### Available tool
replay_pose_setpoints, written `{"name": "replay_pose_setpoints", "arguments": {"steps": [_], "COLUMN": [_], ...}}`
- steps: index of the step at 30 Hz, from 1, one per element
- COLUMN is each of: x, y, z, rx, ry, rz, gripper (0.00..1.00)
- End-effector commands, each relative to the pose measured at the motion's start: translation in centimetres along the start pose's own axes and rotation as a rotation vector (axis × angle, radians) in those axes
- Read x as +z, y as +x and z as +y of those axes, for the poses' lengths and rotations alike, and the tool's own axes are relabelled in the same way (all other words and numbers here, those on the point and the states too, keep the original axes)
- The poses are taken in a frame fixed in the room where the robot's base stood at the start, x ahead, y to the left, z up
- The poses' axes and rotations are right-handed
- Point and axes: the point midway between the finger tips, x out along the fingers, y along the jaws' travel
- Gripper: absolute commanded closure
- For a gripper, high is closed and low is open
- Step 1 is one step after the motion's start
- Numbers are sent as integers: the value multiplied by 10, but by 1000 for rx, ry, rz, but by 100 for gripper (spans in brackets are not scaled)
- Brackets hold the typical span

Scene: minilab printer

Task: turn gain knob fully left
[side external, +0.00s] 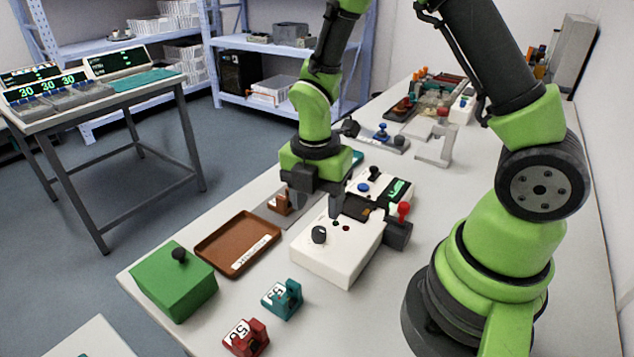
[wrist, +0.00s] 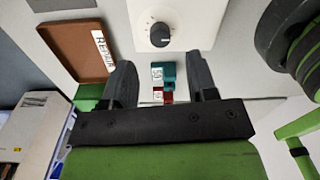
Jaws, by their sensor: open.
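A round black knob (side external: 319,234) sits on top of a white box (side external: 338,262); no gain label is readable. In the wrist view the knob (wrist: 160,35) shows a pale mark on its face and stands on the white panel (wrist: 200,18), ahead of my fingertips. My gripper (side external: 314,203) is open and empty above the far part of the white box, apart from the knob. In the wrist view my gripper (wrist: 159,62) has its two dark fingers spread wide, with the knob centred between their lines but beyond the tips.
A brown tray (side external: 215,264) labelled REPAIR and a green box (side external: 172,283) with a black knob are at the left. Teal (side external: 283,298) and red (side external: 246,338) numbered blocks stand in front. A red-topped lever (side external: 403,210) and another white device (side external: 396,184) are close behind.

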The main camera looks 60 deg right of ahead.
Motion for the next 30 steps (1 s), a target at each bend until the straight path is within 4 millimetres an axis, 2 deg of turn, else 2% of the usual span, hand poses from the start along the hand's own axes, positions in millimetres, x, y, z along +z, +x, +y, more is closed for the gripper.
{"name": "replay_pose_setpoints", "arguments": {"steps": [3, 7, 21, 23, 26, 30], "x": [0, 0, 0, -1, -3, -10], "y": [-21, -34, -43, -52, -78, -124], "z": [1, 0, 0, -1, -6, -24], "rx": [7, 4, 12, 34, 102, 228], "ry": [1, 1, 31, 95, 298, 723], "rz": [-1, 0, 0, 2, 18, 98], "gripper": [47, 47, 47, 47, 47, 47]}}
